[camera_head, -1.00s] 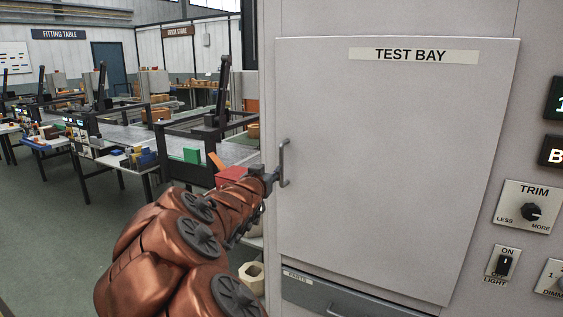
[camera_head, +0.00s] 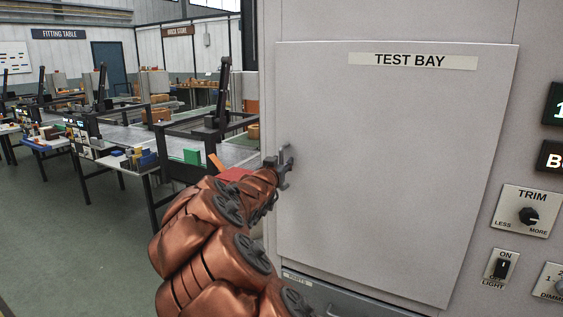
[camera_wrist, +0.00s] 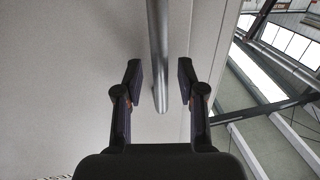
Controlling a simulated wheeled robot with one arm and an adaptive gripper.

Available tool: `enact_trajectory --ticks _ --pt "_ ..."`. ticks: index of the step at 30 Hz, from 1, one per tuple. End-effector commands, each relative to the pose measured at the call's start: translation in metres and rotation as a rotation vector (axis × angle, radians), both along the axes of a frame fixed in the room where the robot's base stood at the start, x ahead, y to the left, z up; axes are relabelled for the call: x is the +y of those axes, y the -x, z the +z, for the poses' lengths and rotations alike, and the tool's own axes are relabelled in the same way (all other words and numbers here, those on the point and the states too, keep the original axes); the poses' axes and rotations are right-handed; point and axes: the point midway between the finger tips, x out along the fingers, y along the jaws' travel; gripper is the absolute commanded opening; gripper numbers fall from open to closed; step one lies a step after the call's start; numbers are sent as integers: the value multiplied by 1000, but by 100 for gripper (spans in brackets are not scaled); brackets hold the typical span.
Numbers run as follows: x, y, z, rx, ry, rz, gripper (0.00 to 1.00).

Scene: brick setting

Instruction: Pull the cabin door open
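The cabin door is the pale grey panel (camera_head: 390,180) marked TEST BAY in the head view. It looks shut, lying flat in the cabinet front. Its vertical bar handle near the left edge is mostly covered by my gripper (camera_head: 284,167) in the head view. In the wrist view the grey handle bar (camera_wrist: 158,50) runs down between the two dark fingers of my gripper (camera_wrist: 159,84). The fingers are open on either side of the bar, with a gap visible on both sides. The grey door face (camera_wrist: 70,60) fills the left of that view.
A grey drawer (camera_head: 345,300) sits below the door. Switches and the TRIM knob (camera_head: 529,215) are on the panel at the right. Workbenches (camera_head: 120,135) with bricks stand at the left. Open green floor (camera_head: 60,240) lies before them.

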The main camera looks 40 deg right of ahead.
Motion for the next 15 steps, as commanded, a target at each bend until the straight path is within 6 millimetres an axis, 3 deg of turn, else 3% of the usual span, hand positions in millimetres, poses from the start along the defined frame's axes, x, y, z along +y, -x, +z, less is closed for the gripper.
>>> enact_trajectory --ticks 8,15 --pt "-1 -1 0 0 1 0 39" --pt "-1 -1 1 0 1 1 16"
